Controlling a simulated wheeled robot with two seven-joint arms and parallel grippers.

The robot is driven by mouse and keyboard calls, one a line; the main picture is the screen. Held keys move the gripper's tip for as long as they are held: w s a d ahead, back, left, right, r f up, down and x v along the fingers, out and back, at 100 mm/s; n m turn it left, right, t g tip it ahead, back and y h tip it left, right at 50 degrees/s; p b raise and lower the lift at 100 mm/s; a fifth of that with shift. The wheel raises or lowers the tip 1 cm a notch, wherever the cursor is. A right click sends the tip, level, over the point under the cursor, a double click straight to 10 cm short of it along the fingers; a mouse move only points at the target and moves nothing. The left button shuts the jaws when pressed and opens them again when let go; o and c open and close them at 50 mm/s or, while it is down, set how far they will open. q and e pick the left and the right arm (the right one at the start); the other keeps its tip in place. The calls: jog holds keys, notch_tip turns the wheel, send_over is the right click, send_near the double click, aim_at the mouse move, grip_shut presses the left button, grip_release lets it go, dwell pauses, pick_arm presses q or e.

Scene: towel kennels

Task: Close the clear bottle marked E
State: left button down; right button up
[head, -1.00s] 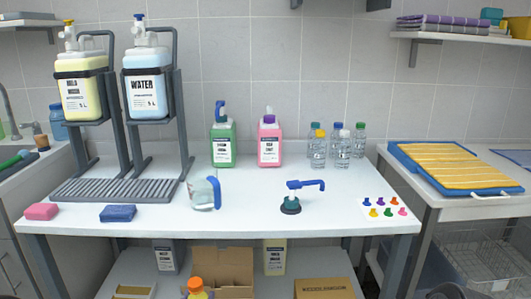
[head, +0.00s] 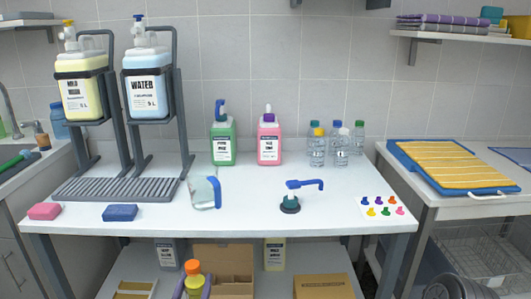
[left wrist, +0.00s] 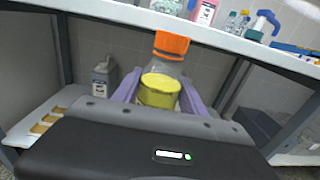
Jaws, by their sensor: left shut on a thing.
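My left gripper (head: 193,287) is low in front of the bench, below its top. It is shut on a bottle with an orange cap (head: 193,267), its lilac fingers on either side. The left wrist view shows the gripper (left wrist: 160,90) around this bottle (left wrist: 158,92), clear near the neck and yellow lower down. Several clear bottles (head: 317,152) stand at the back of the bench with yellow, blue, white and green caps. Any letter on the bottles is too small to read, so I cannot tell which is E. My right gripper is not in view.
The white bench top (head: 250,205) carries a clear jug (head: 203,192), a blue-handled pump (head: 305,184), and a white card (head: 382,207) with coloured pieces. Green (head: 223,145) and pink (head: 269,147) jugs stand behind. A shelf below holds an open cardboard box (head: 222,262).

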aim_at(197, 265)
pick_arm(q)
jog(key=r+p, duration=0.3)
jog(key=d+r+p, duration=0.1)
jog(key=r+p, duration=0.5)
jog(key=shift+s+d+p, duration=0.15)
jog(key=shift+s+p, duration=0.05)
jog(key=shift+p, duration=0.2)
jog(key=a+r+p, duration=0.3)
jog(key=r+p, duration=0.4)
jog(key=r, duration=0.3)
jog(key=shift+w+r+y, duration=0.3)
jog(key=shift+r, duration=0.1)
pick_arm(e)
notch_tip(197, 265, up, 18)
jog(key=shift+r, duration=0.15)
pick_arm(q)
jog(key=s+d+f+m+g+h, duration=0.2)
jog(key=s+d+f+m+h, duration=0.1)
jog(key=s+d+h, duration=0.2)
jog(key=s+d+f+m+g+h, duration=0.2)
jog(key=s+d+f+m+h, duration=0.2)
jog(key=d, duration=0.6)
jog(key=s+h, duration=0.1)
jog(key=h, duration=0.1)
jog(key=shift+s+d+m+h, duration=0.25)
jog(key=shift+m+h, duration=0.05)
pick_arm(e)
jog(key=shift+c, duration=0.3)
